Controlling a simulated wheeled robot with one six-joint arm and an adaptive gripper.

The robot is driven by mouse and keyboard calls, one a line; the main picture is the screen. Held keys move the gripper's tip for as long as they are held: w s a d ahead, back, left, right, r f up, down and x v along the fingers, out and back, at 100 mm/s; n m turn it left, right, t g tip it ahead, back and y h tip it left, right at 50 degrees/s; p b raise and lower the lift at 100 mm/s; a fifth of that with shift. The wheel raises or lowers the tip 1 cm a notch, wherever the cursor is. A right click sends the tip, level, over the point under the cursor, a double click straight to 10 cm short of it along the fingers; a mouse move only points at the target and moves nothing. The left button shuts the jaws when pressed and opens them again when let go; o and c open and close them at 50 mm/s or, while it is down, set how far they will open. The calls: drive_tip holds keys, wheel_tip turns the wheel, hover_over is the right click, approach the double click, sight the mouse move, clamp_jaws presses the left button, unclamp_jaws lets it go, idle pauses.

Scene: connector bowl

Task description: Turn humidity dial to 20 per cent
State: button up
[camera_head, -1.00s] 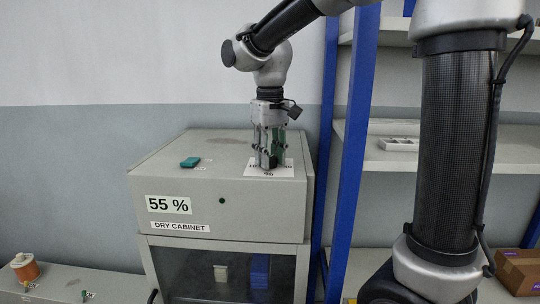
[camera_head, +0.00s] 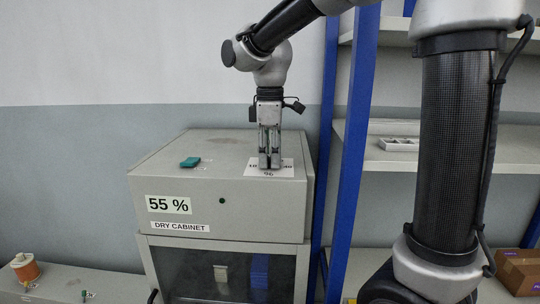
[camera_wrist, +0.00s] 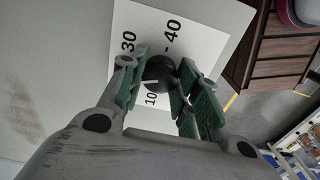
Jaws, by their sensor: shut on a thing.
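The humidity dial is a round black knob (camera_wrist: 160,73) on a white scale plate (camera_wrist: 184,25) on top of the dry cabinet (camera_head: 245,220). The wrist view shows 30, 40 and 10 on the plate; other marks are hidden by my fingers. A short pale mark shows at the knob's lower left, on the side of the 10; I cannot tell the exact setting. My gripper (camera_head: 269,165) points straight down and is shut on the knob, one green-padded finger on each side. The cabinet's front display (camera_head: 168,205) reads 55 %.
A teal block (camera_head: 190,162) lies on the cabinet top, left of my gripper. A blue-posted shelf (camera_head: 353,150) stands close on the right, with a pale tray (camera_head: 398,144) on it. An orange spool (camera_head: 25,268) sits at lower left.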

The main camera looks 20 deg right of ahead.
sight(270, 157)
drive_tip(key=shift+n, duration=0.6)
drive_tip(key=o, duration=1.1)
drive_tip(key=shift+c, duration=0.2)
wheel_tip(270, 157, up, 12)
